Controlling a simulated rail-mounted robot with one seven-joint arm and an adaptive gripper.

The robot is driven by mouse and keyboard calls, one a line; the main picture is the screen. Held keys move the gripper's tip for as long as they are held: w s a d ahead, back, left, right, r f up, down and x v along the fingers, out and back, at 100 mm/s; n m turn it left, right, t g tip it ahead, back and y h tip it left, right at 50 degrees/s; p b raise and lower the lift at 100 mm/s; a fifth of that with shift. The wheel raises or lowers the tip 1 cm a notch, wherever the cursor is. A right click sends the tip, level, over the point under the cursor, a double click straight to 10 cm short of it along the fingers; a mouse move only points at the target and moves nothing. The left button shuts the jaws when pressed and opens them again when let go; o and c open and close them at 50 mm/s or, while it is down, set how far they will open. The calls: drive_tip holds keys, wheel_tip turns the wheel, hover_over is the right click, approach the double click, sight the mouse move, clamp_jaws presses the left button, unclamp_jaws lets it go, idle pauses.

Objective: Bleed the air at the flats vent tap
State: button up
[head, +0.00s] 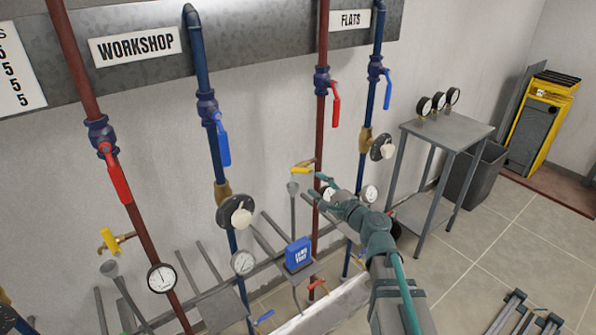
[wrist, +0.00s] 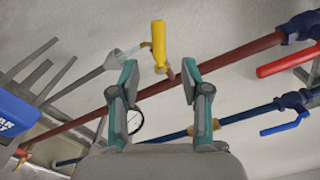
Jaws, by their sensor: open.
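The flats vent tap (head: 302,169) has a yellow handle and a brass body. It sits on the red pipe (head: 321,130) under the FLATS sign (head: 351,20). In the wrist view its yellow handle (wrist: 158,42) stands just beyond the fingertips, between their lines. A grey funnel (head: 293,188) is under the tap's spout; it also shows in the wrist view (wrist: 122,57), partly behind the left finger. My gripper (head: 319,187) is open and empty, close to the tap, with fingers (wrist: 160,76) apart. I see no contact with the handle.
Pressure gauges (head: 369,194) and pipework are close to my gripper. A blue box (head: 298,254) stands below left. A red lever (head: 336,103) and blue lever (head: 388,88) are above.

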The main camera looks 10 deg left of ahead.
sight(299, 172)
drive_tip(key=p+x, duration=0.2)
drive_tip(key=x, duration=0.8)
drive_tip(key=shift+w+a+f, duration=0.1)
drive_tip(key=shift+w+a, duration=0.05)
drive_tip(key=shift+a, duration=0.1)
clamp_jaws()
